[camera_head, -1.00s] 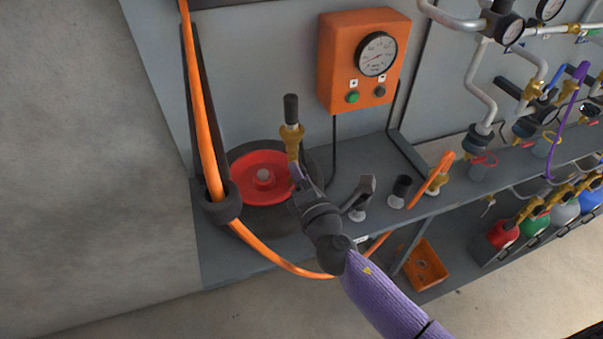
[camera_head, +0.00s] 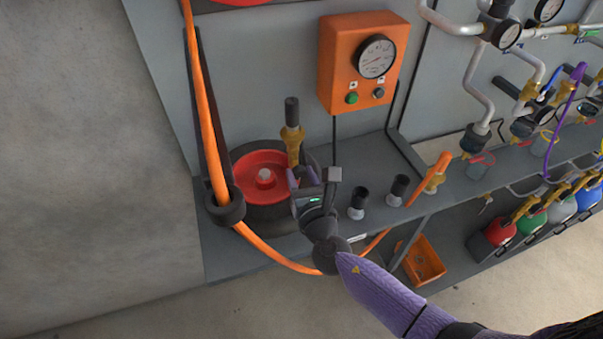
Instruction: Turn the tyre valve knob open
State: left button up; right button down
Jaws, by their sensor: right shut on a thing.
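A tyre with a red hub (camera_head: 252,164) lies on the grey shelf. An upright brass valve (camera_head: 292,147) with a black cylindrical top (camera_head: 291,111) stands at the tyre's right side. My right gripper (camera_head: 301,178) is at the lower end of this valve, beside the red hub. It is shut on the tyre valve knob, which the fingers and the gripper body almost wholly hide. How far the knob is turned cannot be seen. My left gripper is not in view.
An orange gauge box (camera_head: 337,63) hangs behind the shelf. Two black-topped posts (camera_head: 359,200) (camera_head: 398,187) stand right of my gripper. An orange hose (camera_head: 209,130) runs down left and loops below the shelf. Pipes and gauges (camera_head: 506,34) fill the right.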

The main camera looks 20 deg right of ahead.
jog(key=shift+f+n+p, duration=0.1)
jog(key=shift+n+p, duration=0.25)
jog(key=shift+n, duration=1.55)
jog(key=shift+c, duration=1.5)
grip_release()
jog(key=s+p, duration=0.1)
jog(key=s, duration=0.9)
